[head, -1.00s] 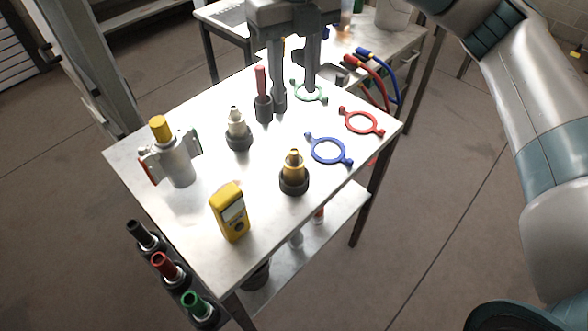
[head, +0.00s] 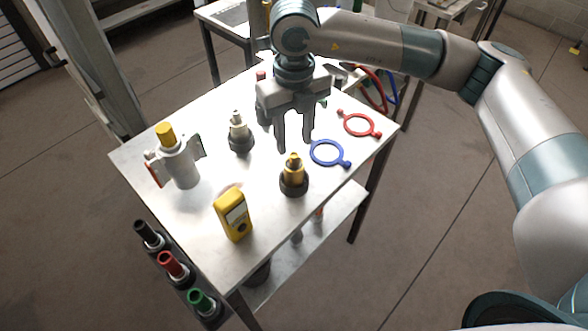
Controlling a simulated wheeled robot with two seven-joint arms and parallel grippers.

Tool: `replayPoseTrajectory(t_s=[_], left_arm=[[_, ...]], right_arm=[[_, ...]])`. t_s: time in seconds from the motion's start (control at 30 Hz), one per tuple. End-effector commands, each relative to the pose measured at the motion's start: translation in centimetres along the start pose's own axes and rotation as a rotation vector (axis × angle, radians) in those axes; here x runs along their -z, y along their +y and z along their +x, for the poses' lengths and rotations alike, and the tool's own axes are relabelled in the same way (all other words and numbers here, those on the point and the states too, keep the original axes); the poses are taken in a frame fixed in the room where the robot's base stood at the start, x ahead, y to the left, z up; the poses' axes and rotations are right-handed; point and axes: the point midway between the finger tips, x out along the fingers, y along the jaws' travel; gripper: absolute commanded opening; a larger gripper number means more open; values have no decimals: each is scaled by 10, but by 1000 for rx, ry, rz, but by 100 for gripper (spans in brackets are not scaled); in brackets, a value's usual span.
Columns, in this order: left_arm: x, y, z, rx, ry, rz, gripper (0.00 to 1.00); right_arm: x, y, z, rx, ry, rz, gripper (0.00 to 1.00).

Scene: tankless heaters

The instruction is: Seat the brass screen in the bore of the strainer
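A brass-coloured piece (head: 293,161), which looks like the brass screen, stands upright in a dark round holder (head: 293,184) near the table's right front side. A grey cylindrical body (head: 183,168) with a yellow top (head: 165,134) and red and green side pieces stands at the table's left; it may be the strainer, and I see no open bore. My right gripper (head: 295,145) points down with its fingers apart and nothing between them. It appears just behind and above the brass piece, not around it. My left gripper is not in view.
A pale-tipped piece (head: 238,128) stands in another dark holder. A yellow meter (head: 233,214) stands at the front. Blue (head: 327,153) and red (head: 359,125) rings lie at the right. Black, red and green handles (head: 172,266) line the left edge.

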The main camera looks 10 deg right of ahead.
Motion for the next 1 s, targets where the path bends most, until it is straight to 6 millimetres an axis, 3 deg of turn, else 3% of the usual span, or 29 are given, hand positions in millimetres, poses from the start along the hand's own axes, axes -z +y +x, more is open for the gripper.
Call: replayPoseTrajectory(t_s=[0.57, 1.0], left_arm=[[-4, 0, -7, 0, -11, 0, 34], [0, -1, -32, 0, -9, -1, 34]], right_arm=[[0, 0, 10, 1, 2, 1, 38], [-4, -2, 54, 0, 1, 2, 38]])
